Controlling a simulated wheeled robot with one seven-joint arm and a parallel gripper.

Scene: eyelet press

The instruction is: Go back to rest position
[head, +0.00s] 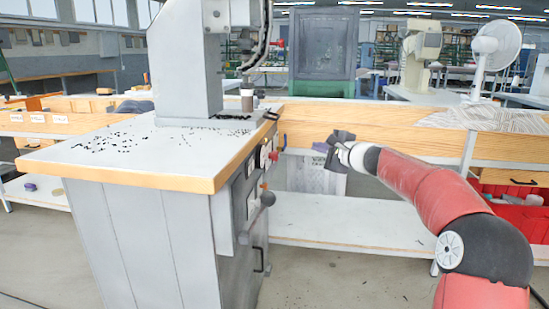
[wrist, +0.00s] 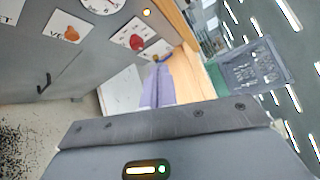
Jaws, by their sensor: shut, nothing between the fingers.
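My gripper (head: 338,150) is at the end of my red arm, held out in the open air to the right of the eyelet press cabinet (head: 150,240). It is shut and empty. In the wrist view a dark bar of my gripper housing fills the bottom, and a pale purple finger (wrist: 158,87) points up past it. The press (head: 185,60) stands on the grey worktop with wooden edging (head: 130,178). Its front panel with a red button (head: 274,156) and a lever with a dark ball knob (head: 267,198) faces right, near my gripper but apart from it.
Small black bits lie scattered on the worktop. A wooden bench (head: 400,138) with a low white shelf (head: 340,222) runs behind my arm. A white fan (head: 495,50) and red bins (head: 525,215) are at right. Floor in front is clear.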

